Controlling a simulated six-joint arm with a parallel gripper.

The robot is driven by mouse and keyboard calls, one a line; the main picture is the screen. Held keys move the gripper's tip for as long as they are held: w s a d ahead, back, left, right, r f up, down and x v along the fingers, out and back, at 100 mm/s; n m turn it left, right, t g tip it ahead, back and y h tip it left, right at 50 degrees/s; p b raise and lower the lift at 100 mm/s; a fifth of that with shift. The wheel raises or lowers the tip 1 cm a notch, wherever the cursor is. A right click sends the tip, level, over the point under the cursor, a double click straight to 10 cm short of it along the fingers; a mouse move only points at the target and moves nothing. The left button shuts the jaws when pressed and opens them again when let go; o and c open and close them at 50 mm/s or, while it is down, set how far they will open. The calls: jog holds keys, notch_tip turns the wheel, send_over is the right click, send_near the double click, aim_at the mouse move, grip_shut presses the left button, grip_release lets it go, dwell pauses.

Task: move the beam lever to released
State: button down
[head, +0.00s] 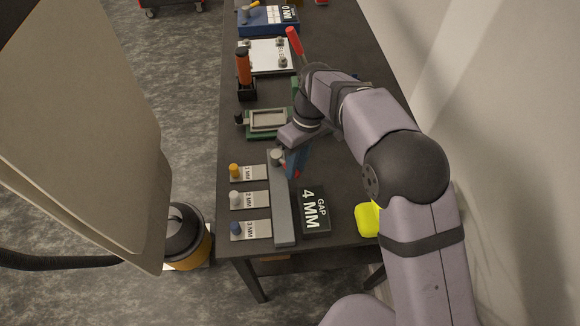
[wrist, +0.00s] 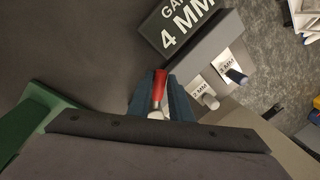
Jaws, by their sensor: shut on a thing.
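The beam (head: 283,210) is a long grey bar on the bench, with a round metal knob at its far end. A lever with a red grip (wrist: 160,82) and a pale metal lower part, seemingly the beam lever, sits between my gripper's blue fingers in the wrist view. My gripper (wrist: 158,98) is shut on this lever. In the head view my gripper (head: 297,163) is at the far end of the beam, and only a little red shows by the fingertips. The lever's base is mostly hidden by the gripper, so its angle is hard to tell.
A dark "GAP 4 MM" block (head: 315,210) lies right of the beam. Plates marked 1 MM (head: 250,173), 2 MM (head: 253,199) and 3 MM (head: 254,229) lie left. A green-based tray (head: 268,121) stands behind. A yellow object (head: 367,219) is near my arm.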

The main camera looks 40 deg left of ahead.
jog(key=w+n, duration=0.1)
jog(key=w+n+p, duration=0.1)
jog(key=n, duration=0.1)
jog(key=shift+w+a+r+n+h, duration=0.1)
jog(key=shift+w+a+n+h, duration=0.05)
jog(key=shift+n+h, duration=0.2)
jog(key=shift+w+a+n+h+p, duration=0.2)
jog(key=shift+w+n+p, duration=0.25)
jog(key=shift+n, duration=0.3)
jog(key=shift+w+a+n+h+p, duration=0.2)
jog(key=shift+w+n+p, duration=0.2)
jog(key=shift+n, duration=0.3)
jog(key=c, duration=1.6)
grip_release()
jog(key=shift+v, duration=3.55)
jog(key=shift+r, duration=0.1)
